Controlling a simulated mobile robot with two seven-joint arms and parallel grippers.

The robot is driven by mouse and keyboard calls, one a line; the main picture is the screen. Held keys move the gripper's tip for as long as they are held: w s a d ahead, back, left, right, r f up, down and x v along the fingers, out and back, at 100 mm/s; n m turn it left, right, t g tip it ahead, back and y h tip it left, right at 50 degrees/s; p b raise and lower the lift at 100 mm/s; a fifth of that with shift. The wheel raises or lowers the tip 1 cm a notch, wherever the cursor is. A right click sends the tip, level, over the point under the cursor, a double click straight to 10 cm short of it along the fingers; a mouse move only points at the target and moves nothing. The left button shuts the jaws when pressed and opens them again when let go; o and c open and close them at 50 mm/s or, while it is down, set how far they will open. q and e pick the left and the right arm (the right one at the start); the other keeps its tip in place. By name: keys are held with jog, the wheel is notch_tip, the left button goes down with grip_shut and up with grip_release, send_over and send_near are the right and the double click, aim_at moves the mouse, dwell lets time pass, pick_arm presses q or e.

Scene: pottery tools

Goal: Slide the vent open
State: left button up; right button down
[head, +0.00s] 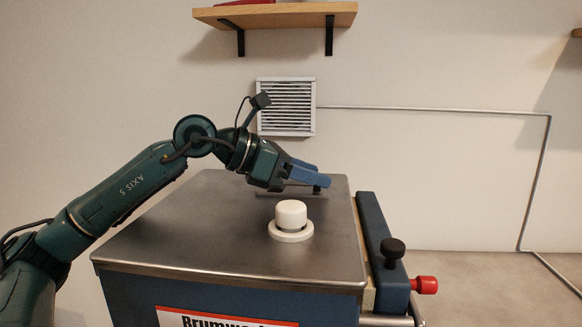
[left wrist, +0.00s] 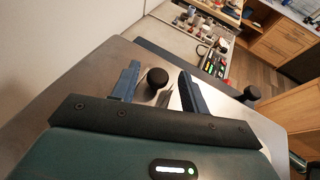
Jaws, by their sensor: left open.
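A kiln with a steel lid (head: 190,225) stands in front of me. A thin slot or strip (head: 262,193) lies on the lid behind a white knob on a round base (head: 291,215). My left gripper (head: 321,176) is open, low over the back right of the lid. A small black knob (head: 317,190) shows just under its fingertips, probably the vent's slider. In the left wrist view this black knob (left wrist: 157,76) appears between the two open blue fingers. I cannot tell whether they touch it. The vent opening is mostly hidden. My right gripper is out of view.
A blue side bar (head: 383,240) with a black knob (head: 392,248) and a red-ended handle (head: 424,285) runs along the lid's right edge. A louvred wall grille (head: 286,107) and a wooden shelf (head: 275,14) are behind. The lid's front left is clear.

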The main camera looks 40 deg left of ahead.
pick_arm(q)
jog(key=b+v, duration=0.6)
jog(key=v, duration=0.1)
jog(key=shift+s+a+f, duration=0.15)
jog(key=shift+s+f, duration=0.05)
jog(key=shift+f, duration=0.2)
jog(key=b+v, duration=0.1)
jog(key=v, duration=0.3)
jog(key=shift+s+a+r+b, duration=0.1)
jog(key=shift+r+b, duration=0.2)
jog(key=shift+b, duration=0.1)
jog(key=shift+s+a+r, duration=0.35)
jog(key=shift+s, duration=0.15)
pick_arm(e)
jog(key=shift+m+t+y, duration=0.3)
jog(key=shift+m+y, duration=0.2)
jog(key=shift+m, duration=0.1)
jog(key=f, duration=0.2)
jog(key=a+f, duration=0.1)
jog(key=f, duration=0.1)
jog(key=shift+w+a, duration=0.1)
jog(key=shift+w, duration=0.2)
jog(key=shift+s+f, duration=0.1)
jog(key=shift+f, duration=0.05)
